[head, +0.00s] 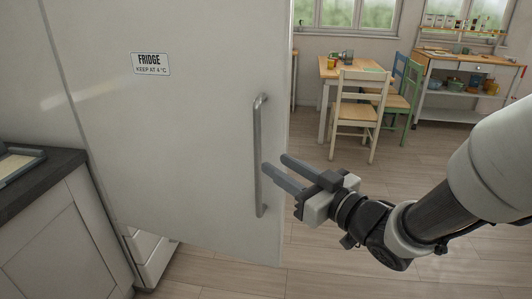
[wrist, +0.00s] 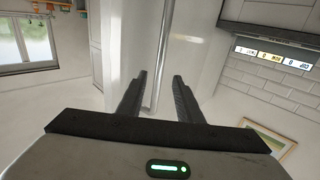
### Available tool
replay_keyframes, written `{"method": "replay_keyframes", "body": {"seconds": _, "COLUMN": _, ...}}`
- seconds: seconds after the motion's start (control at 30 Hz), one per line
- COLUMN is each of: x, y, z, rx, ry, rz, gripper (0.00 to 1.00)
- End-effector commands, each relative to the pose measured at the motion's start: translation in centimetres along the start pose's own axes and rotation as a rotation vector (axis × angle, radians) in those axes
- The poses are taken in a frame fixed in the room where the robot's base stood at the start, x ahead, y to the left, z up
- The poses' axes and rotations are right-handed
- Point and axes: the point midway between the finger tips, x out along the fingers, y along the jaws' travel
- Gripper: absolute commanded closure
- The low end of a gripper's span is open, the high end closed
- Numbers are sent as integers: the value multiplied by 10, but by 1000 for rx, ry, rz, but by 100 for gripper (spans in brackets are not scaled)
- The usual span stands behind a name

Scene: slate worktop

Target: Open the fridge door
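The fridge door (head: 195,140) is a large pale panel with a "FRIDGE" label (head: 150,64) in the head view. It appears swung partly outward, with drawers and floor showing under its lower edge. Its vertical metal handle (head: 259,190) is near the right edge. My gripper (head: 274,161) is open, its fingers pointing left at the handle's middle. In the wrist view the handle (wrist: 164,45) runs between the two fingers of my gripper (wrist: 161,78), closer to the left one. Neither finger is clearly pressed on it. The fridge inside is hidden.
A dark worktop (head: 35,185) over pale cabinets is at the left. White drawers (head: 155,262) show below the door. A table (head: 330,70) with chairs (head: 358,110) and a shelf trolley (head: 450,95) stand at the back right. The wooden floor (head: 330,200) beside the door is clear.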

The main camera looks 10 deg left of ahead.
Motion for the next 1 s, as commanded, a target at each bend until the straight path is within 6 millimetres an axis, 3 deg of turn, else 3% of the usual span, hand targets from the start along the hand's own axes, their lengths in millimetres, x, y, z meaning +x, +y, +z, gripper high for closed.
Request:
{"method": "replay_keyframes", "body": {"seconds": 0.07, "x": -12, "y": 0, "z": 7, "rx": -7, "ry": 6, "rz": 0, "gripper": 67}}
{"method": "replay_keyframes", "body": {"seconds": 0.3, "x": -29, "y": 0, "z": 3, "rx": -3, "ry": 3, "rz": -1, "gripper": 67}}
{"method": "replay_keyframes", "body": {"seconds": 0.77, "x": -33, "y": 1, "z": 0, "rx": -3, "ry": -3, "rz": 7, "gripper": 67}}
{"method": "replay_keyframes", "body": {"seconds": 0.87, "x": -35, "y": 16, "z": 0, "rx": -34, "ry": -34, "rz": 76, "gripper": 67}}
{"method": "replay_keyframes", "body": {"seconds": 1.0, "x": -55, "y": 68, "z": -1, "rx": -106, "ry": -157, "rz": 322, "gripper": 67}}
